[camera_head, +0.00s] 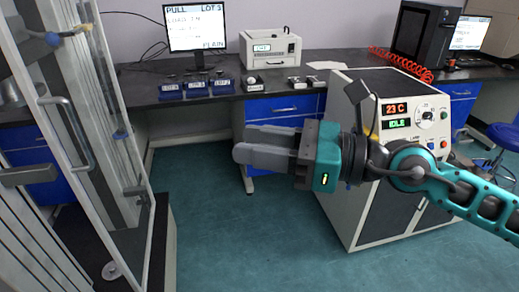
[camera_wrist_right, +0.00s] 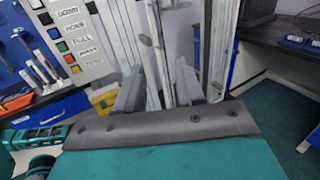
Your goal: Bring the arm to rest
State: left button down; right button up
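My right gripper (camera_head: 236,146) reaches in from the right in the head view, held level in the air in front of the white rheometer cabinet. Its two grey fingers point left, and nothing shows between them. In the right wrist view the fingers (camera_wrist_right: 160,90) stand apart with a clear gap. My left gripper does not show clearly in either view. A teal and dark part, perhaps of my left arm, shows at the lower left of the wrist view.
The rheometer (camera_head: 378,205) stands behind my right forearm, its displays reading 23 C and IDLE. A glass-doored enclosure (camera_head: 105,130) fills the left. Behind runs a dark bench (camera_head: 150,100) with a monitor (camera_head: 194,28), blue labelled trays and a white instrument (camera_head: 270,48). The floor between is clear.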

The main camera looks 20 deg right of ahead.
jog(key=w+d+f+m+t+h, duration=0.3)
jog(key=f+m, duration=0.5)
jog(key=m, duration=0.7)
jog(key=w+d+f+m+t+h, duration=0.1)
jog(key=d+f+m+t+h, duration=0.3)
jog(key=f+m, duration=0.8)
jog(key=s+f+m+g+h, duration=0.2)
jog(key=s+f+m, duration=0.4)
jog(key=f+m, duration=0.3)
jog(key=s+f+m+g+h, duration=0.3)
jog(key=s+f+m+h, duration=0.1)
jog(key=s+f+m, duration=0.3)
notch_tip(320, 180, down, 2)
jog(key=d+m, duration=0.1)
jog(key=m, duration=0.1)
jog(key=shift+f+m+h+p, duration=0.2)
jog(key=shift+m+h+p, duration=0.15)
jog(key=shift+m+h, duration=0.05)
